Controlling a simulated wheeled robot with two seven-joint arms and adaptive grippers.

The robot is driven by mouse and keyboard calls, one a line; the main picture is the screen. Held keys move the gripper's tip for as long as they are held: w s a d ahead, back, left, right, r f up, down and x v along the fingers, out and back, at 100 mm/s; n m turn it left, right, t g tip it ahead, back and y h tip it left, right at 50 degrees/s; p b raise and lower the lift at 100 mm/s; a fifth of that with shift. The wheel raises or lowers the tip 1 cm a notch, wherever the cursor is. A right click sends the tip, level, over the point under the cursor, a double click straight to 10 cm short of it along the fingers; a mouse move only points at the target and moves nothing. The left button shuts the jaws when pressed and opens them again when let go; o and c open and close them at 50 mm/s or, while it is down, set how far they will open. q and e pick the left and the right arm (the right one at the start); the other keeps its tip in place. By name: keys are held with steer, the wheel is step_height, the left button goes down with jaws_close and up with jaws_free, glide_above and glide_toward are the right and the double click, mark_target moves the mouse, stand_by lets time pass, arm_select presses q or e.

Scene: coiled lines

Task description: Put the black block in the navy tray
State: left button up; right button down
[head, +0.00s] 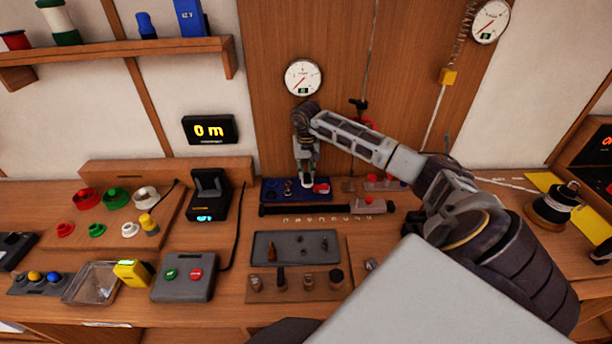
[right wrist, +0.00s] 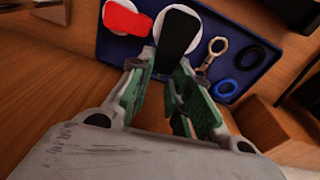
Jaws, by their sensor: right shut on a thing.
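The navy tray (head: 268,196) lies at the back of the bench in the head view; it fills the upper part of the right wrist view (right wrist: 222,22). My right gripper (head: 306,183) points down over the tray. In the head view the gripper hides the block. My left gripper is not in view.
The tray also holds a red piece (right wrist: 126,17), a metal ring fitting (right wrist: 212,50) and dark and blue rings (right wrist: 248,59). A long dark bar (head: 305,209) lies in front. A grey tray (head: 262,245) with small parts is nearer.

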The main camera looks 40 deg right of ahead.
mark_target(306, 173)
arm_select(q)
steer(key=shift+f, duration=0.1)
arm_select(e)
steer(key=shift+f, duration=0.1)
step_height(306, 173, down, 4)
steer(key=shift+f+b, duration=0.1)
steer(key=shift+b, duration=1)
steer(key=shift+w+d+f, duration=0.1)
steer(key=shift+w+f, duration=0.05)
steer(key=shift+f, duration=0.2)
steer(key=c, duration=1.3)
jaws_free()
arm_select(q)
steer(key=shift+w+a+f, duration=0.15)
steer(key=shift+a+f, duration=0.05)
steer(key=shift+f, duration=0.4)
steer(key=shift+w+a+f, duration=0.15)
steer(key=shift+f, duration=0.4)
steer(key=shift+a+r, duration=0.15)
